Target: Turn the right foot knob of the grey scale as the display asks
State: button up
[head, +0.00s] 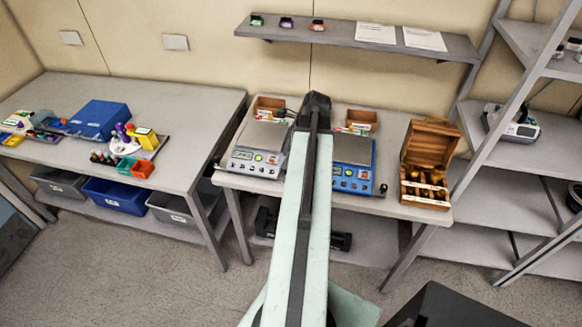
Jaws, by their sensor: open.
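The grey scale (242,163) stands on the middle table, left of my arm. Its front panel has a small lit display (259,157), too small to read, and coloured buttons. A small dark knob (216,164) shows at its left front corner. Its right front corner and right foot knob are hidden behind my pale green arm. My arm reaches up across the middle, its dark end (315,104) above the table between the two scales. I cannot make out gripper fingers there.
A blue scale (352,178) stands right of my arm, with a dark knob (383,188) at its right. An open wooden box (428,160) is further right. Small boxes (268,104) stand behind. A shelf (355,38) hangs above. Dark parts show low beside my arm.

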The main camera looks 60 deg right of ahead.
jog(key=f+b, duration=0.2)
jog(key=d+f+m+b, duration=0.1)
jog(key=f+b, duration=0.2)
jog(key=f+m+b, duration=0.1)
jog(key=f+b, duration=0.1)
jog(key=shift+d+f, duration=0.15)
jog(key=shift+t, duration=0.3)
grip_shut()
jog(key=shift+d+r, duration=0.15)
jog(key=shift+r, duration=0.05)
